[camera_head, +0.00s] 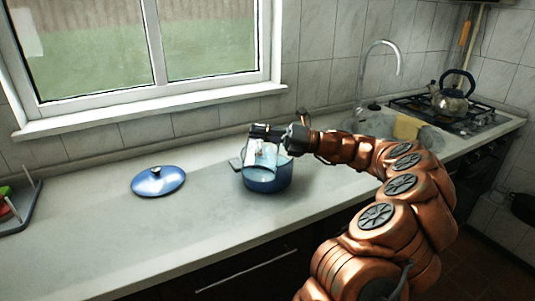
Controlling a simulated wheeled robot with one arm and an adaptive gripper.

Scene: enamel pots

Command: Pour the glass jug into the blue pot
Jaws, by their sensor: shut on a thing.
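The blue pot (268,183) stands uncovered on the grey counter, with a handle showing at its left side. Its blue lid (158,181) lies on the counter to the left, apart from the pot. My gripper (268,134) is above the pot, shut on the clear glass jug (263,157). The jug is at the pot's mouth and overlaps its rim in this view. I cannot tell how far it is tilted, whether it touches the pot, or how much is in it. The pot's inside is mostly hidden.
A grey rack (22,207) with coloured items is at the far left. The sink with its curved tap (385,55) and a yellow cloth (407,127) lie to the right, behind my arm. A kettle (450,98) stands on the stove. The counter in front of the lid is clear.

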